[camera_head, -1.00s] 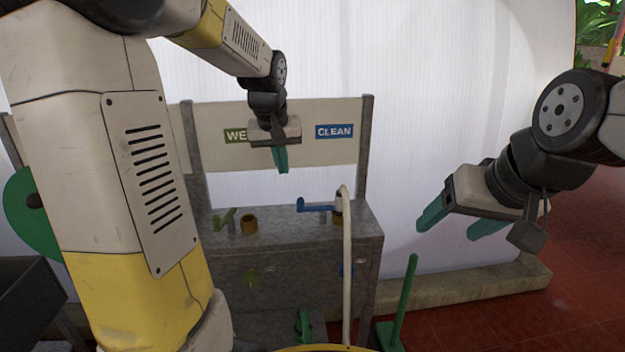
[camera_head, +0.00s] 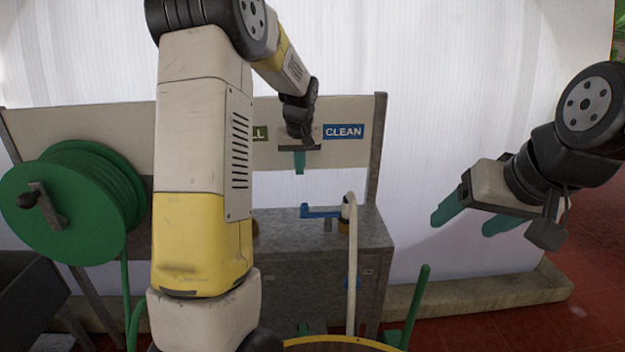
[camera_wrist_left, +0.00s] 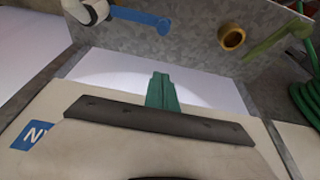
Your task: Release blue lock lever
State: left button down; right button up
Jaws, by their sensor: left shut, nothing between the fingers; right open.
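The blue lock lever (camera_head: 320,211) lies level on top of the grey metal cabinet, beside the pale hose end. It also shows in the left wrist view (camera_wrist_left: 142,17), at the top left, next to the white hose fitting. My left gripper (camera_head: 299,170) is above and behind the lever, in front of the sign board, with its green fingers pointing down. Its fingers (camera_wrist_left: 161,84) are shut together and empty, apart from the lever. My right gripper (camera_head: 468,220) is open and empty, off to the right of the cabinet.
The grey cabinet (camera_head: 365,240) carries a pale hose (camera_head: 352,270) on its right side. A green lever (camera_wrist_left: 278,40) and a brass ring (camera_wrist_left: 232,38) sit farther along it. A green hose reel (camera_head: 70,200) stands left. A blue CLEAN sign (camera_head: 343,132) is on the board behind.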

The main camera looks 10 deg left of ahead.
pick_arm(q)
notch_tip(320, 180, down, 9)
jog(key=shift+s+d, duration=0.15)
jog(key=shift+s, duration=0.3)
jog(key=shift+d+r, duration=0.1)
dwell(0.4)
